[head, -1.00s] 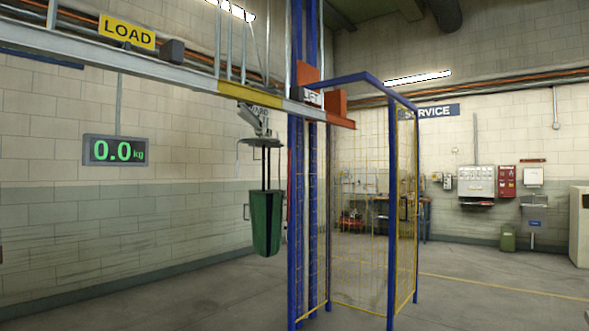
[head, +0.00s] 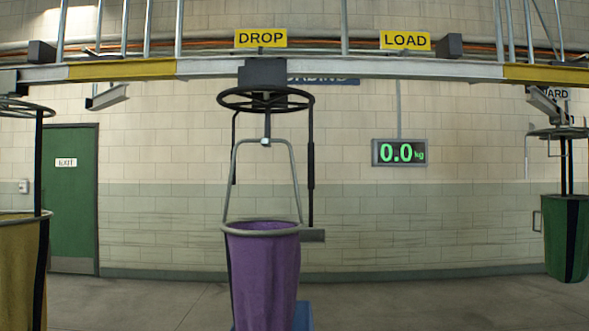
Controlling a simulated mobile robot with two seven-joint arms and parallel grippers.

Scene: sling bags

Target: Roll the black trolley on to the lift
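A black trolley block (head: 264,73) sits at the overhead rail (head: 400,71), below the yellow DROP sign (head: 261,38). A dark spoked ring (head: 266,99) hangs under it, with a hook and a grey wire frame carrying a purple bag (head: 264,275). The bag's bottom is cut off by the picture's lower edge. A green bag (head: 566,235) with a black stripe hangs at the right edge, and a yellow bag (head: 20,270) hangs at the left edge, partly cut off. The lift is not in view. Neither of my grippers is in view.
A yellow LOAD sign (head: 405,41) stands above the rail, right of DROP. A green display (head: 399,152) on the wall reads 0.0 kg. A blue object (head: 303,317) shows partly behind the purple bag. A green exit door (head: 69,200) is at left. The floor (head: 420,305) right of the purple bag looks clear.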

